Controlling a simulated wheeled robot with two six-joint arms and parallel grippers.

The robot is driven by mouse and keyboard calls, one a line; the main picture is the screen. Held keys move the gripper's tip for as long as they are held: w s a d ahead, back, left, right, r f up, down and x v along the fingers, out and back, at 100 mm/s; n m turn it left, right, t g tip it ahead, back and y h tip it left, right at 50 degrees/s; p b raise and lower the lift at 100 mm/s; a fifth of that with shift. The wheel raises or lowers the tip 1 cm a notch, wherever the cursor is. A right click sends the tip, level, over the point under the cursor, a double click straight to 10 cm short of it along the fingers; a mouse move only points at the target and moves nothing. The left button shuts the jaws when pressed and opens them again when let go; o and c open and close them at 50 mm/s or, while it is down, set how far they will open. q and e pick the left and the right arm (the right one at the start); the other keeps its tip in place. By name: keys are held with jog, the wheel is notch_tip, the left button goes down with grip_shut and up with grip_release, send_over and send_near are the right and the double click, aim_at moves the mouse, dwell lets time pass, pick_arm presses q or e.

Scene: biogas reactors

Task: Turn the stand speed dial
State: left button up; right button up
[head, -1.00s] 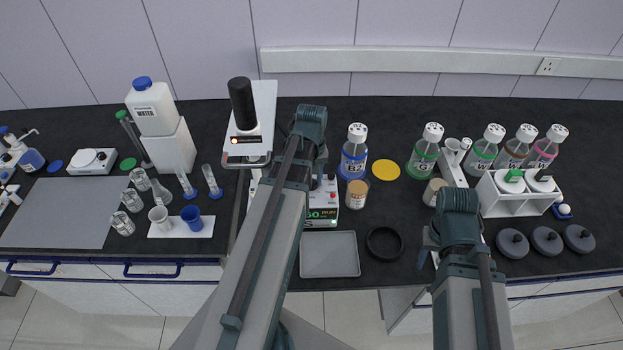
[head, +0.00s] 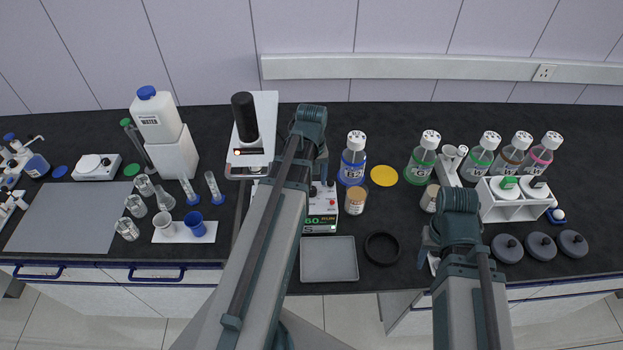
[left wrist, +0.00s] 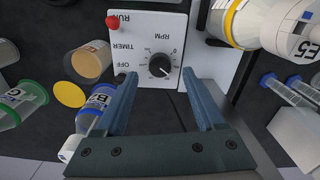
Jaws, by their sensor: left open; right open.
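The speed dial (left wrist: 160,65) is a round black knob with a white pointer on a pale panel (left wrist: 145,30) marked RPM. My left gripper (left wrist: 160,74) is open, with one finger on each side of the dial in the left wrist view; I cannot tell if they touch it. A red knob (left wrist: 118,18) sits on the same panel near RUN, TIMER and OFF. In the head view the control box (head: 320,212) is partly hidden by my left arm, and the dial cannot be made out. My right gripper (head: 429,250) is open and empty near the counter's front edge.
A beige-filled jar (head: 355,198) and a blue-labelled bottle (head: 353,160) stand right of the box. A grey tray (head: 329,260) and a black ring (head: 382,248) lie in front.

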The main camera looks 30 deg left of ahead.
aim_at(313, 190)
pick_arm(q)
notch_tip(313, 190, up, 10)
jog(key=p, duration=0.9)
jog(key=shift+r, duration=0.25)
pick_arm(e)
notch_tip(313, 190, up, 10)
jog(key=shift+r, duration=0.25)
jog(key=shift+f, duration=0.1)
pick_arm(q)
jog(key=s+d+f+m+b, duration=0.2)
jog(key=d+f+m+b, duration=0.2)
jog(key=d, duration=0.4)
jog(key=s+d+f+m+b, duration=0.3)
jog(key=d+f+m+b, duration=0.1)
jog(key=d, duration=0.5)
jog(key=s+d+f+m+y+b, duration=0.1)
jog(key=s+d+f+m+b, duration=0.2)
jog(key=d+f+b, duration=0.3)
jog(key=d+m, duration=0.1)
jog(key=d, duration=0.1)
jog(key=shift+d+f, duration=0.35)
pick_arm(e)
notch_tip(313, 190, down, 15)
pick_arm(q)
jog(key=shift+s, duration=0.15)
